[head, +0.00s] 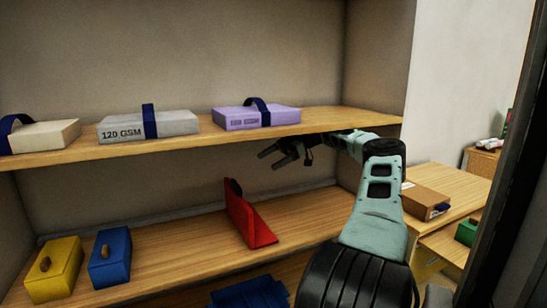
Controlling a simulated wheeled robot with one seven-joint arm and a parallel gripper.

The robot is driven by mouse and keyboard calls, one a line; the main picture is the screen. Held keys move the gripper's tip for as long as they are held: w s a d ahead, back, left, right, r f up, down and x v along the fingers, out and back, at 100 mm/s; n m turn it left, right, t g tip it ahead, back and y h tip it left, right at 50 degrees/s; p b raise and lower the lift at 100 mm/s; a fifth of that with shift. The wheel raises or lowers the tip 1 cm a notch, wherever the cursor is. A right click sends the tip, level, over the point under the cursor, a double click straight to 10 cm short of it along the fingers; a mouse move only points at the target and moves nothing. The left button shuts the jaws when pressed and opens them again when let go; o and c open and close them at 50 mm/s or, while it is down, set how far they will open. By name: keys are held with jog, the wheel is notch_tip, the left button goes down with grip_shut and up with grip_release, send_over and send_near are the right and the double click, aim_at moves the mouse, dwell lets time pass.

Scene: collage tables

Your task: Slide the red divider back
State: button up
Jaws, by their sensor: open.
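The red divider (243,218) stands upright on the lower shelf, right of the middle, with a flat foot and a dark knob near its top. My gripper (268,158) is open and empty, between the two shelves. In the picture it appears above and to the right of the divider, just under the upper shelf's edge. It is apart from the divider; the exact depth gap is hard to tell.
The upper shelf (340,122) holds several strapped paper packs, with a purple one (258,116) above my gripper. Yellow (54,268) and blue (110,257) boxes stand at the lower shelf's left. Bare shelf lies either side of the divider. Side tables (455,183) stand right.

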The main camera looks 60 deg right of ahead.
jog(key=shift+s+d+r, duration=0.15)
jog(key=shift+d, duration=0.1)
jog(key=shift+b, duration=0.3)
jog(key=shift+r, duration=0.1)
